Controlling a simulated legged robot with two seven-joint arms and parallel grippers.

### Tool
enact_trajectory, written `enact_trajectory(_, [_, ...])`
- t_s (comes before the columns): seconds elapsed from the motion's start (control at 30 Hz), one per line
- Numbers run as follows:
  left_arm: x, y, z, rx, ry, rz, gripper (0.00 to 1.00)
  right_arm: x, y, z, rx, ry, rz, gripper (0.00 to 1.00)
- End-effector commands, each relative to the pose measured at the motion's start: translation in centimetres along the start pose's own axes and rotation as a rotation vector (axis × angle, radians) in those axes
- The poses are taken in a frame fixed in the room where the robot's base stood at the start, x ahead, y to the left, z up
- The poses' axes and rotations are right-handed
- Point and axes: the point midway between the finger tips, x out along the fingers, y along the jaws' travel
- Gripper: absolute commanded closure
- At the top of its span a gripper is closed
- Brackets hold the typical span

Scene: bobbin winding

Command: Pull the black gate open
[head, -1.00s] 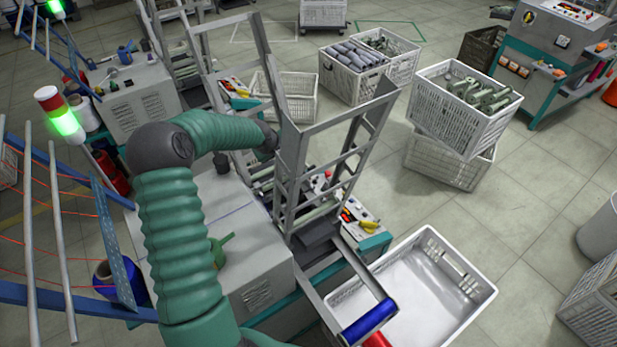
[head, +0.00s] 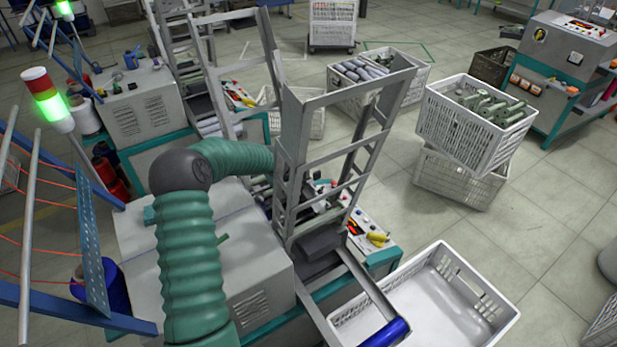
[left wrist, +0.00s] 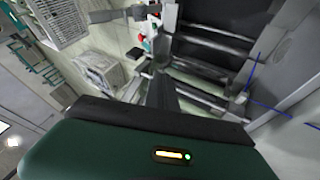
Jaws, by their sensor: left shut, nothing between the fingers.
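My left arm reaches from the bottom of the head view over the grey machine (head: 235,245), bending towards the tall metal chute frame. Its gripper is hidden behind the frame there. In the left wrist view my left gripper (left wrist: 162,90) is shut and empty, its dark fingers pointing into the machine beside several dark bars (left wrist: 215,47). A dark block (head: 318,243) sits at the foot of the chute frame (head: 292,150). I cannot tell whether this block or one of the dark parts near the fingers is the black gate, nor whether the fingers touch anything. My right gripper is not in view.
Stacked crates (head: 460,180) stand on the floor to the right. A thread rack (head: 95,240) is at the left. Open floor lies at right.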

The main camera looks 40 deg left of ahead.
Motion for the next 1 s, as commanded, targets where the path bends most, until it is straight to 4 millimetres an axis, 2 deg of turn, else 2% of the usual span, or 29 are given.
enact_trajectory(0.1, [2.6,0.0,0.1,-0.002,-0.004,0.000,1.00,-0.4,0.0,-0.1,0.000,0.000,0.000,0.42])
enact_trajectory(0.37, [8.0,0.2,0.0,-0.003,-0.002,0.002,1.00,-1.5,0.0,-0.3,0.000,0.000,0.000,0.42])
enact_trajectory(0.4, [8.1,1.2,-0.1,-0.002,-0.001,0.004,1.00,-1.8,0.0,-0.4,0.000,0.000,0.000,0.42])
enact_trajectory(0.6, [9.2,3.2,0.0,-0.001,0.001,0.001,1.00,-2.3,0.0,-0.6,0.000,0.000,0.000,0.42])
enact_trajectory(1.0, [9.6,3.5,0.1,0.000,0.000,0.001,1.00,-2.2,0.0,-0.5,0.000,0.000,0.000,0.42])
